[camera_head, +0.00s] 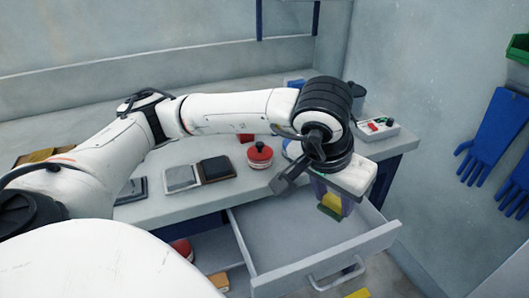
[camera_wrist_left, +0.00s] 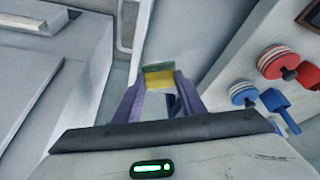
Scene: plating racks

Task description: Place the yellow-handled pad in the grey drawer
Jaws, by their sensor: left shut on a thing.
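The pad (camera_head: 331,205), with a yellow part and a green part, is in my left gripper (camera_head: 333,198). In the left wrist view the pad (camera_wrist_left: 166,82) shows between the purple fingers of the left gripper (camera_wrist_left: 162,98), which is shut on it. The grey drawer (camera_head: 330,258) is pulled open below the tabletop, with a bar handle on its front. The gripper and pad are over the right part of the drawer in the head view. The visible drawer floor looks empty; part of it is hidden by the gripper. My right gripper is not in view.
On the table (camera_head: 170,210) are a red round pad with a black knob (camera_head: 260,155), flat square pads (camera_head: 182,178) and a box with coloured buttons (camera_head: 378,127). Red and yellow items lie on a lower shelf. Blue gloves (camera_head: 497,130) hang on the right wall.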

